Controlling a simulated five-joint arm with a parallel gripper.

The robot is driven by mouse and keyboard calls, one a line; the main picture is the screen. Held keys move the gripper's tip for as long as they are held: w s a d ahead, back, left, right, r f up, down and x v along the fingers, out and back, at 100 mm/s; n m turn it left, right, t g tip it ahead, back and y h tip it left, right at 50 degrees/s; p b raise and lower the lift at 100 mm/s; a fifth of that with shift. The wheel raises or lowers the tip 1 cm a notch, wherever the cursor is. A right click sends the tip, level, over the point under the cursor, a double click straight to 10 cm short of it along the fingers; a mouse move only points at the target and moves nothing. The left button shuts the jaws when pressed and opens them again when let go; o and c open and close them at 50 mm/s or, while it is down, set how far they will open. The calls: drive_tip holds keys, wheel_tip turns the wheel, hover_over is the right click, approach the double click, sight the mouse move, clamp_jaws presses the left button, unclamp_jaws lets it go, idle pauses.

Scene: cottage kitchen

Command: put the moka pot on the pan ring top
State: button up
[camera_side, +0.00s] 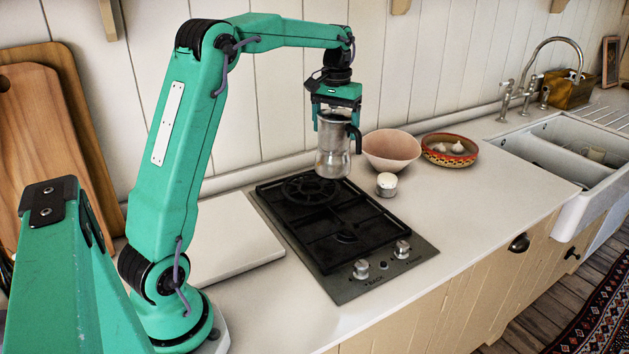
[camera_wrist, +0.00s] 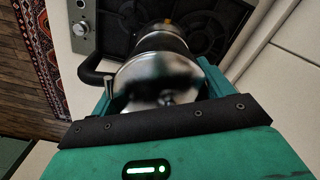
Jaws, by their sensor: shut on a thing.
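The moka pot (camera_side: 332,150) is silver metal with a black handle and hangs upright in my gripper (camera_side: 337,108). My gripper is shut on its upper part. In the side view the pot appears over the back right part of the black hob. In the wrist view the moka pot (camera_wrist: 158,75) fills the space between the jaws, its handle to the left. The hob has a back pan ring (camera_side: 310,188) and a front ring (camera_side: 345,238), both bare. The gap between the pot's base and the hob cannot be judged exactly.
A white-topped jar (camera_side: 386,185), a pink bowl (camera_side: 392,148) and a patterned bowl with garlic (camera_side: 449,150) stand right of the hob. A pale board (camera_side: 222,235) lies to its left. Knobs (camera_side: 402,249) line the hob's front.

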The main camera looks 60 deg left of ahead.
drive_tip(key=shift+w+a, duration=0.15)
drive_tip(key=shift+w, duration=0.25)
drive_tip(key=a+f, duration=1.1)
drive_tip(key=shift+s+a, duration=0.35)
drive_tip(key=shift+s, duration=0.05)
idle(0.3)
drive_tip(key=shift+f, duration=0.2)
drive_tip(key=o, duration=1.6)
drive_tip(key=shift+o, duration=0.2)
